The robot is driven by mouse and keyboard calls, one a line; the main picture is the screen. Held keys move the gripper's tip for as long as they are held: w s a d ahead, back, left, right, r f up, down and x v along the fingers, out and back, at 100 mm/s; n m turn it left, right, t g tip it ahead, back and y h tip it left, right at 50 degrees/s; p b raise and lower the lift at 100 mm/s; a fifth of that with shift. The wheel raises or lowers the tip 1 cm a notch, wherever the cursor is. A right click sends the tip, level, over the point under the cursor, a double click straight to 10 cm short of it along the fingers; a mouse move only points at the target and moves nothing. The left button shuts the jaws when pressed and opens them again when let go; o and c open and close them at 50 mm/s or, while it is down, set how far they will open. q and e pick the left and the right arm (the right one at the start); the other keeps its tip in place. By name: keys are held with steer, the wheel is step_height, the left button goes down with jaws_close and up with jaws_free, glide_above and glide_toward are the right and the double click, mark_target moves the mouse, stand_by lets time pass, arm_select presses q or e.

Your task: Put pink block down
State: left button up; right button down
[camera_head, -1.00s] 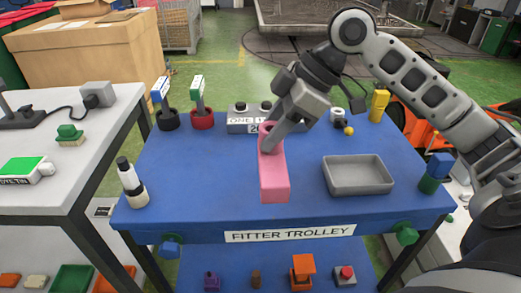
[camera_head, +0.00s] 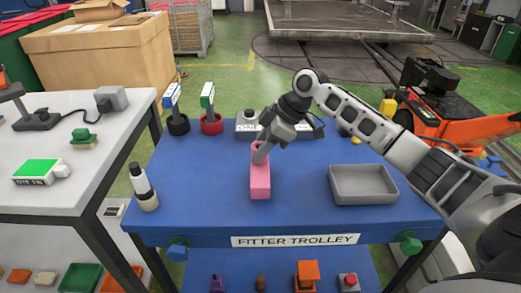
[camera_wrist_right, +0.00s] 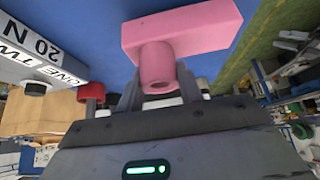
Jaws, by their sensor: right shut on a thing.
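The pink block (camera_head: 260,183) is over the middle of the blue fitter trolley top (camera_head: 220,215), long side toward me. My right gripper (camera_head: 262,152) is shut on the round pink knob at its far end. In the right wrist view the fingers (camera_wrist_right: 160,86) sit on both sides of this knob, and the block (camera_wrist_right: 195,25) stretches away beyond it against the blue top. I cannot tell whether its underside touches the trolley. My left gripper is not in view.
A grey tray (camera_head: 363,198) stands right of the block. A grey box with knobs (camera_head: 248,127) is behind it. Red (camera_head: 211,125) and black (camera_head: 179,125) round bases with labelled handles stand back left. A white-and-black bottle (camera_head: 143,188) is at left. Blue surface around the block is clear.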

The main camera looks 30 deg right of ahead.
steer(key=shift+f, duration=0.65)
steer(key=shift+f, duration=0.1)
steer(key=c, duration=0.9)
jaws_free()
steer(key=shift+f, duration=0.1)
steer(key=shift+r, duration=0.3)
steer(key=v, duration=1.2)
steer(key=shift+f, duration=0.1)
